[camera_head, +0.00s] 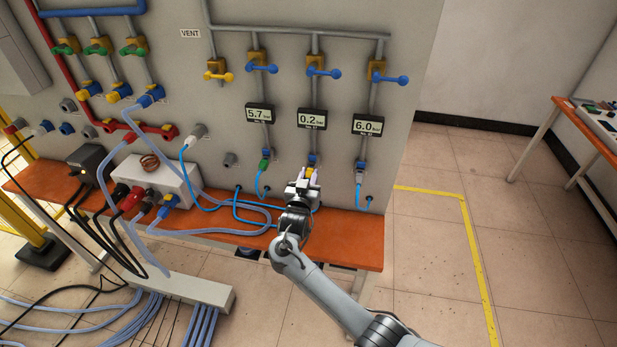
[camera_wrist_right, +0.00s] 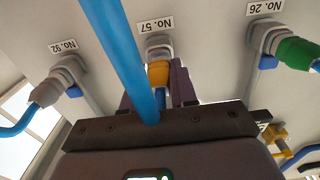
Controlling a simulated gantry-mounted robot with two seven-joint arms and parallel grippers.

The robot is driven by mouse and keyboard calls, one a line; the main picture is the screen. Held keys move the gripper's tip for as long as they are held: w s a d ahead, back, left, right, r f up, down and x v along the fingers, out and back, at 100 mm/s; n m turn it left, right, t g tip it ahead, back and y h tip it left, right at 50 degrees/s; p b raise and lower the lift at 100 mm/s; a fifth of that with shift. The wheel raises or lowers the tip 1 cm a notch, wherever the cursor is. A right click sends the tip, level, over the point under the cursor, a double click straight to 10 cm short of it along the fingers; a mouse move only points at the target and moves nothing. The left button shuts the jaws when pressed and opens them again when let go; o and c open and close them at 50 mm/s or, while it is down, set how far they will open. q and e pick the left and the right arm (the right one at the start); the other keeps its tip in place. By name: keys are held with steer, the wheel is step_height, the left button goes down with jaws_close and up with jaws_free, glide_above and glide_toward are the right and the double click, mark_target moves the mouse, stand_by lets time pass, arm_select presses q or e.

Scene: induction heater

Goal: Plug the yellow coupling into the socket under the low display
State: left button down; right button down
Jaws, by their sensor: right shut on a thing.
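The low display (camera_head: 312,120) reads 0.2 bar, between displays reading 5.7 and 6.0. Its socket (camera_head: 312,158) is on the wall directly below, and also shows in the right wrist view (camera_wrist_right: 159,46) under the label No. 57. My right gripper (camera_head: 307,174) is at this socket, shut on the yellow coupling (camera_wrist_right: 158,73). The coupling lines up with the socket and its front end meets it; I cannot tell whether it is fully seated. A blue hose (camera_wrist_right: 122,50) crosses in front of the coupling in the right wrist view. My left gripper is not in view.
A green coupling (camera_head: 264,165) is plugged in on the left, and a pale coupling (camera_head: 360,165) on the right. The orange bench (camera_head: 345,236) runs below, with blue hoses and a white box (camera_head: 150,180) on it. Free floor lies to the right.

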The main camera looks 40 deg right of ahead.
steer(key=shift+w+d+b, duration=0.3)
steer(key=shift+d+b, duration=0.05)
steer(key=shift+d, duration=0.05)
steer(key=c, duration=1.3)
jaws_free()
steer(key=o, duration=0.5)
